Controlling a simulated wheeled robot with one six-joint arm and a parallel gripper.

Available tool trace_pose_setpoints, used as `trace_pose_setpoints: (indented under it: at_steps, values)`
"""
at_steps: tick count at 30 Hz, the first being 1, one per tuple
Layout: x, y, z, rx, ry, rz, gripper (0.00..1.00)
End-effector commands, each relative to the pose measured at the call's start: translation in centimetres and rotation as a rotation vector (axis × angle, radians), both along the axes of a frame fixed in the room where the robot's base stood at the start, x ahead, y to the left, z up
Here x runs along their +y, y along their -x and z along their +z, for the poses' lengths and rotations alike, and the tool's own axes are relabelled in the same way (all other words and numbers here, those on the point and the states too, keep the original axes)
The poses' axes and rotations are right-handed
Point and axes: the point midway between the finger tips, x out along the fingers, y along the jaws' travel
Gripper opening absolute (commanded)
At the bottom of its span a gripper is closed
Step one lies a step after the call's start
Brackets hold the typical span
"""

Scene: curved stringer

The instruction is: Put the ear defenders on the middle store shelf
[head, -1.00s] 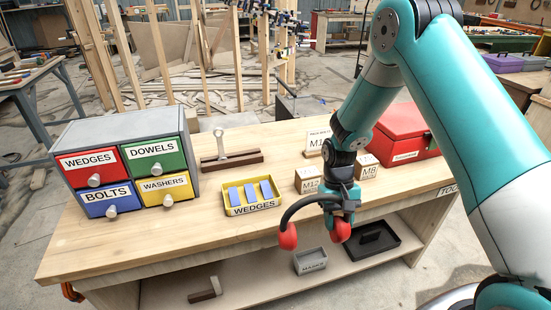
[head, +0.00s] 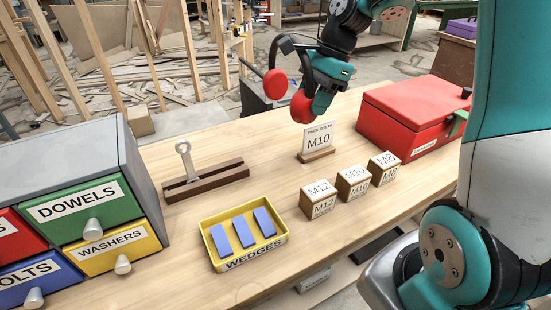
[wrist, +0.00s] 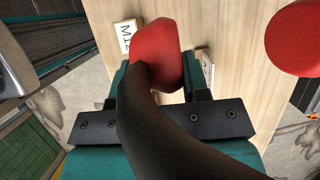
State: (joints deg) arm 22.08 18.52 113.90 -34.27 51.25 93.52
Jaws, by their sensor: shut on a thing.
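The ear defenders (head: 275,83), with red cups and a black headband, hang from my gripper (head: 312,98) in the head view. They are above the back of the workbench, behind the M10 sign. My gripper is shut on them. In the wrist view my gripper (wrist: 160,88) has one red cup (wrist: 156,50) between its fingers; the dark band crosses the picture and the other cup is at the upper right. I cannot make out a middle store shelf in either view.
The workbench (head: 190,215) carries a drawer cabinet (head: 60,150), a yellow wedges tray (head: 283,241), a brown clamp-like piece (head: 205,181), labelled blocks (head: 353,184), the M10 sign (head: 318,140) and a red toolbox (head: 410,115). Timber posts (head: 80,60) stand behind.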

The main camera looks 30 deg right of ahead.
Motion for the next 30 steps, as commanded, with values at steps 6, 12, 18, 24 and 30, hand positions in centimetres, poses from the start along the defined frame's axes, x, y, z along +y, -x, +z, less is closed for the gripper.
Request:
trace_pose_setpoints:
  at_steps: [6, 12, 18, 24, 30]
  values:
    - [-0.3, 0.3, -4.0, 0.009, -0.003, -0.024, 0.02]
    - [-0.3, 0.3, -9.7, 0.010, -0.003, -0.022, 0.02]
    - [-0.2, 0.2, -14.3, 0.007, -0.001, -0.019, 0.02]
    - [-0.1, 0.1, -16.2, 0.002, 0.000, -0.018, 0.02]
    - [-0.1, 0.2, -19.0, 0.005, -0.001, -0.016, 0.02]
